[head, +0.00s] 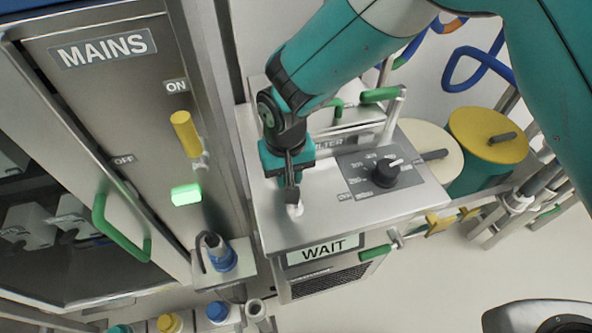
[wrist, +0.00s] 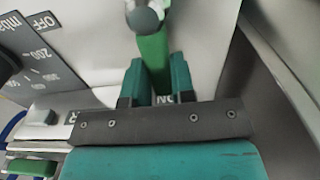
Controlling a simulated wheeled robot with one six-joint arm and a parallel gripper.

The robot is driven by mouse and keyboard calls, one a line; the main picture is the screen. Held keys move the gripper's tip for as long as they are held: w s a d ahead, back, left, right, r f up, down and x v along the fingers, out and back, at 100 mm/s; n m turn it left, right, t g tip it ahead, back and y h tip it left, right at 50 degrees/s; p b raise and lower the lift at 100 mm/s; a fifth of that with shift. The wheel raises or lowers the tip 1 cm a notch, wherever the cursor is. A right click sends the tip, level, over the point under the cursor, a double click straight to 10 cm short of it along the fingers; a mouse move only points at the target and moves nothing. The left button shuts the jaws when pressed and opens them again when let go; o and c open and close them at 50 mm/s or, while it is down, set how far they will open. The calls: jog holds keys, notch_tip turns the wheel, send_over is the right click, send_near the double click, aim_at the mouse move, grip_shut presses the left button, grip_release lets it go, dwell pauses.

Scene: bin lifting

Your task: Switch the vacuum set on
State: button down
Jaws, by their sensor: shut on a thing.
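The vacuum set is a steel cabinet (head: 270,222) with a sloping top and a sign (head: 325,249) that reads WAIT. My gripper (head: 292,183) is low over the left part of its top. In the wrist view my gripper's teal fingers (wrist: 157,78) are shut on a green switch lever (wrist: 152,48), one on each side. The lever runs from a grey round pivot (wrist: 145,18) toward a label partly hidden by the fingers, where ON can be made out. An OFF plate (wrist: 43,21) lies to the left. In the head view my gripper hides most of the lever.
A dark dial (head: 385,172) stands right of my gripper. The MAINS panel (head: 110,90) at left has a yellow lever (head: 186,133) by its ON label and a lit green lamp (head: 186,194).

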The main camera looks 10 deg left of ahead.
jog(key=c, duration=1)
grip_release()
jog(key=shift+o, duration=0.2)
jog(key=shift+r, duration=0.15)
notch_tip(320, 180, up, 17)
jog(key=b, duration=0.2)
jog(key=shift+r, duration=0.1)
